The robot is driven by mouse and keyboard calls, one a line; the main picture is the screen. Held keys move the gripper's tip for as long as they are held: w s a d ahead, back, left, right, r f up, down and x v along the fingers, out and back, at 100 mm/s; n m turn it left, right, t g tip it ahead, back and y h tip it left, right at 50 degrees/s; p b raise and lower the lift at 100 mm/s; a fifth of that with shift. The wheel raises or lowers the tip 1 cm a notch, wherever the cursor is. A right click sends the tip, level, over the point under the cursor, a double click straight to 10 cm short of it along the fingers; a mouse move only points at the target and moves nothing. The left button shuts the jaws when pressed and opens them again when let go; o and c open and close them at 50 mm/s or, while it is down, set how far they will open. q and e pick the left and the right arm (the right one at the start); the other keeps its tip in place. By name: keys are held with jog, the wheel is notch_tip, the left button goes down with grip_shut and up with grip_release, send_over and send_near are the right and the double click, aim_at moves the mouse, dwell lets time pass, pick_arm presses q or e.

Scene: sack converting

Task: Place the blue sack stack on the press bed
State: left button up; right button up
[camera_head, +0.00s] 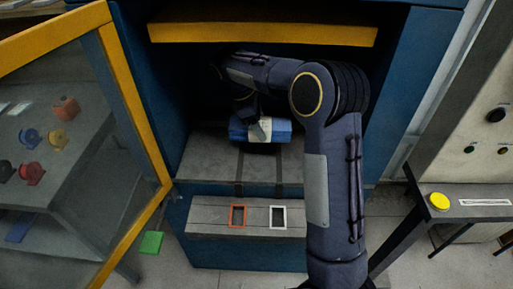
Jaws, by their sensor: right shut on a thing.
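The blue sack stack (279,130) is a blue block with a pale band, inside the press opening. My right gripper (260,131) is shut on it, and the fingers cover part of its front. The stack is at or just above the back of the grey press bed (207,158); I cannot tell whether it touches. My right arm reaches in from the lower right and hides the right part of the bed. My left gripper is not in view.
A yellow bar (262,33) crosses the top of the opening. A yellow-framed clear door (122,88) stands open at left. A lower grey ledge holds an orange frame (238,216) and a white frame (278,217). A yellow button (439,201) is at right. A green piece (152,242) lies on the floor.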

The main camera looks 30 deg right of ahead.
notch_tip(320, 180, down, 9)
jog(key=shift+r, duration=0.1)
dwell(0.3)
jog(key=shift+b, duration=0.3)
jog(key=o, duration=1.1)
jog(key=shift+o, duration=0.2)
